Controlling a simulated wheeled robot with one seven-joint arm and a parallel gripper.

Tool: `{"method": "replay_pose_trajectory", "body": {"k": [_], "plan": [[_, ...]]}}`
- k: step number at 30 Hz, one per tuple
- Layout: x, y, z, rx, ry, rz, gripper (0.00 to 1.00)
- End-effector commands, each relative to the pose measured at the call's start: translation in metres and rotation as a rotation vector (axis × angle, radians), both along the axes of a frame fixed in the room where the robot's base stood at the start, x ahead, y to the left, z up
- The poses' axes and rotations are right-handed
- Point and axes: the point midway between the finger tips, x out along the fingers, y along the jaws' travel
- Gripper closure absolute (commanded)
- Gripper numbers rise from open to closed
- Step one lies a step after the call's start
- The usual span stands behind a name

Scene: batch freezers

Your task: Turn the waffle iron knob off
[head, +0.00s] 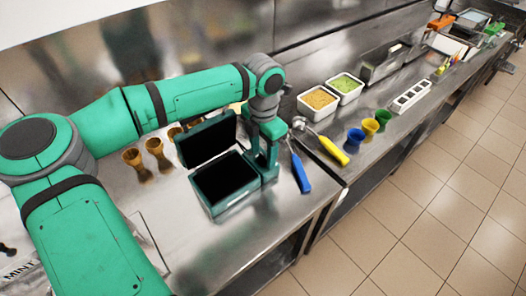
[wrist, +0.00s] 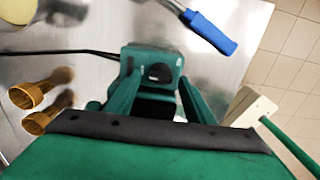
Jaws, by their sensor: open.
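The dark green waffle iron (head: 229,208) stands on the steel counter with its lid raised and black plates showing. My gripper (head: 265,165) is at its right side, pointing down. In the wrist view, the open fingers of my gripper (wrist: 158,92) reach toward a green housing with a dark rounded shape, apparently the knob (wrist: 159,72). The fingers lie on either side of it in the picture. Contact and the knob's setting cannot be told. In the head view the knob is hidden behind my gripper.
A blue-handled tool (head: 300,171) lies close to the right of my gripper, with a yellow-handled scoop (head: 332,150) beyond. Brown cups (head: 155,155) stand behind and left of the iron. Two filled trays (head: 318,101) are farther right. The counter's front strip is clear.

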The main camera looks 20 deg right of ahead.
Motion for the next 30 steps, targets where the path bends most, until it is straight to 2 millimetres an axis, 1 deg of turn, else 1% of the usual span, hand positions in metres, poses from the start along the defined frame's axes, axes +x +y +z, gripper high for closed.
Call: {"method": "replay_pose_trajectory", "body": {"k": [4, 7, 11, 15, 21, 25, 30], "plan": [[0.000, 0.000, 0.004, 0.000, 0.000, 0.000, 0.52], [0.001, 0.000, 0.015, 0.000, -0.001, 0.001, 0.52], [0.001, 0.001, 0.038, 0.001, -0.003, 0.002, 0.52], [0.001, 0.001, 0.065, 0.001, -0.003, 0.001, 0.52], [0.001, 0.000, 0.095, 0.000, -0.002, 0.002, 0.52], [0.000, 0.000, 0.105, 0.000, -0.001, 0.001, 0.52], [0.000, 0.001, 0.108, 0.000, 0.000, 0.002, 0.52]]}}
